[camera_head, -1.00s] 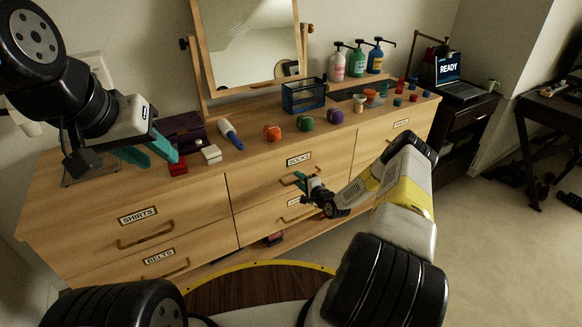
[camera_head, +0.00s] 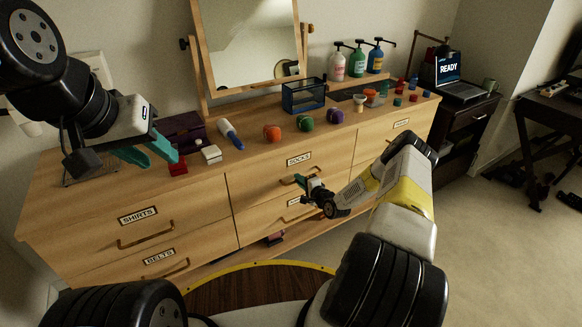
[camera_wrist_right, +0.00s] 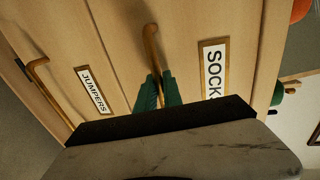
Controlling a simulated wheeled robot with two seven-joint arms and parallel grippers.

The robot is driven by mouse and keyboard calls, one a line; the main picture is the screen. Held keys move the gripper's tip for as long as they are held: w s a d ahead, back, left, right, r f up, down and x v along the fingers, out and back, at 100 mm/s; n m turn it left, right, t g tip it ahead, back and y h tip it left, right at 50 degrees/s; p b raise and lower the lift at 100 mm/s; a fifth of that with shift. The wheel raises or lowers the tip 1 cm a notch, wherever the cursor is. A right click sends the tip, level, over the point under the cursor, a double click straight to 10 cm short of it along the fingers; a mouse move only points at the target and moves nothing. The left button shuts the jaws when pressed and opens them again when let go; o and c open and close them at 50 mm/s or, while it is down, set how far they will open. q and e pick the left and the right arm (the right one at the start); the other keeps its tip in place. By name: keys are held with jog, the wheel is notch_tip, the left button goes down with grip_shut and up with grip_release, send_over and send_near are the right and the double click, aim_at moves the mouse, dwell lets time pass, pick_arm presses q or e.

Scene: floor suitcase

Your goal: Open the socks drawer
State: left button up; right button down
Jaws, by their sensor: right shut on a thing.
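The socks drawer (camera_head: 262,191) is in the upper middle of the wooden dresser, under a label reading SOCKS (camera_head: 299,159). Its front looks flush with the dresser. My right gripper (camera_head: 300,180) is at this drawer. In the right wrist view its green fingers (camera_wrist_right: 158,90) are shut on the brass socks handle (camera_wrist_right: 151,50), which runs up from between them beside the SOCKS label (camera_wrist_right: 214,68). My left gripper (camera_head: 165,150) is above the dresser top at the left, its green fingers apart and nothing seen between them.
The jumpers drawer, with its label (camera_wrist_right: 93,89), is below the socks drawer. Shirts (camera_head: 138,215) and belts (camera_head: 159,256) drawers are at the left. Yarn-like balls, bottles, a blue basket (camera_head: 303,96) and a mirror stand on top. Carpet is clear at the right.

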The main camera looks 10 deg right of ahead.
dwell(0.8)
jog(key=f+v, duration=0.3)
jog(key=v, duration=1.4)
jog(key=s+f+v, duration=0.1)
jog(key=f+v, duration=0.3)
jog(key=v, duration=1.4)
jog(key=shift+s+d+f, duration=0.2)
jog(key=shift+s, duration=0.3)
jog(key=c, duration=1.5)
grip_release()
jog(key=v, duration=0.8)
